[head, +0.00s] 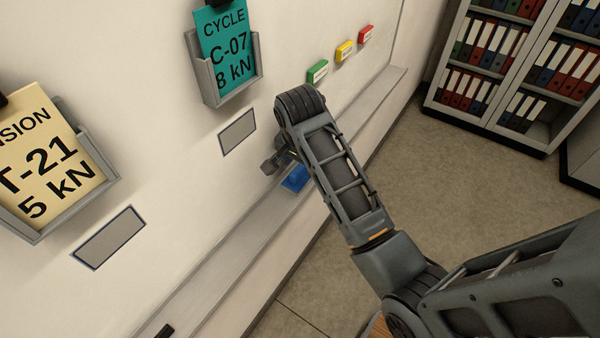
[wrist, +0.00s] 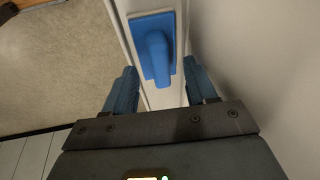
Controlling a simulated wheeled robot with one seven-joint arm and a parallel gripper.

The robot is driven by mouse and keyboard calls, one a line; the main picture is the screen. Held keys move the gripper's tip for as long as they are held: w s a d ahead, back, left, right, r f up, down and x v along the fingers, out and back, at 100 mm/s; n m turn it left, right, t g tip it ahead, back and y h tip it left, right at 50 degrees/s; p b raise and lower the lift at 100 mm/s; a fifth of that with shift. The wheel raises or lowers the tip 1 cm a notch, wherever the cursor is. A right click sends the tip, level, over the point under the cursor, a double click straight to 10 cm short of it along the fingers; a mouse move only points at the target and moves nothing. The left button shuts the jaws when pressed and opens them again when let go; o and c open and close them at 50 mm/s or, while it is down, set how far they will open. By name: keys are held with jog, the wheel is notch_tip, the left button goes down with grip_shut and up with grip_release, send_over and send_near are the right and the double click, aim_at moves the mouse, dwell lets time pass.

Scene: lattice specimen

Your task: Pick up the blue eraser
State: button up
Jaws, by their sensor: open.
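The blue eraser (head: 294,179) lies on the narrow ledge (head: 212,262) along the foot of the white board, partly hidden behind my arm in the head view. In the wrist view the eraser (wrist: 155,52) shows as a flat blue block with a raised blue handle. My gripper (wrist: 160,88) is open, with one blue-grey finger on each side in the wrist view. The eraser is ahead of the fingers, in line with the gap between them, and is not held. In the head view my gripper is largely hidden by my arm.
The white board (head: 180,150) stands close beside my gripper. Two card holders, with a teal card (head: 226,50) and a cream card (head: 40,165), stick out from it. Green (head: 317,72), yellow (head: 344,51) and red (head: 366,35) blocks are on the board. A binder shelf (head: 500,70) stands at the back right.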

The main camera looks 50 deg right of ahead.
jog(key=shift+x, duration=0.8)
jog(key=shift+c, duration=0.2)
grip_shut()
